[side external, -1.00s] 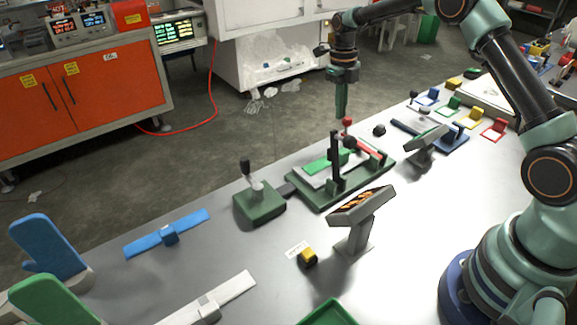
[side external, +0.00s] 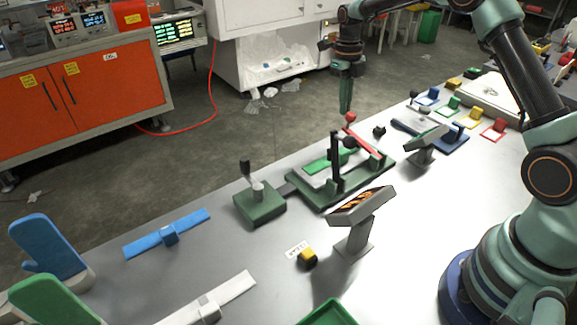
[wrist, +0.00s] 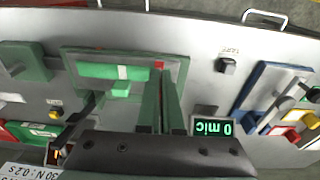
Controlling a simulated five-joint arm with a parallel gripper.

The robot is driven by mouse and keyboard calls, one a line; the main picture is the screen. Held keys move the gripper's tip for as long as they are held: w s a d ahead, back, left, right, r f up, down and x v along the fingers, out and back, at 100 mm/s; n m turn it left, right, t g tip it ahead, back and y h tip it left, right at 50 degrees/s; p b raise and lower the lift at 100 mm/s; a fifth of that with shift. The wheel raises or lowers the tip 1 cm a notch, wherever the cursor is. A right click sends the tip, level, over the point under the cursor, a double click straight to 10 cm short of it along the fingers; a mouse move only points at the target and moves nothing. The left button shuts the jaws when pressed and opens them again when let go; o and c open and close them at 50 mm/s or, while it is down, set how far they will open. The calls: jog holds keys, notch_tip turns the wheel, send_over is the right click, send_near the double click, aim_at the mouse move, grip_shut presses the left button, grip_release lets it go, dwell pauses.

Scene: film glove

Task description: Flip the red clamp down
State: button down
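The red clamp (side external: 363,137) is on the green fixture (side external: 322,200) on the bench. Its red bar slopes up and to the left, ending near a red ball knob (side external: 350,117). My gripper (side external: 346,110) points down with its fingertips right at the red knob. In the wrist view my gripper (wrist: 162,74) has its two green fingers close together, a narrow gap between them. A small red patch (wrist: 158,65) shows at the fingertips. I cannot tell whether the fingers touch the knob. A black upright post (side external: 335,160) stands at the fixture's front.
A green lever box (side external: 259,207) stands to the fixture's left. A grey display stand (side external: 360,205) is in front of it, with a yellow-black button (side external: 308,257) nearby. A blue plate fixture (side external: 443,135) lies to the right.

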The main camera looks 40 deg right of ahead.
notch_tip(320, 180, up, 16)
jog(key=s+a+f+n+t, duration=0.1)
jog(key=s+a+n+t, duration=0.15)
jog(key=n, duration=0.55)
jog(key=s+a+n+t, duration=0.2)
jog(key=s+a+n, duration=0.2)
jog(key=s+n, duration=0.5)
jog(key=s+a+n+t, duration=0.2)
jog(key=s+n, duration=0.7)
jog(key=n, duration=1)
jog(key=shift+s+a+f, duration=0.35)
jog(key=shift+a+f, duration=0.05)
jog(key=shift+a, duration=0.55)
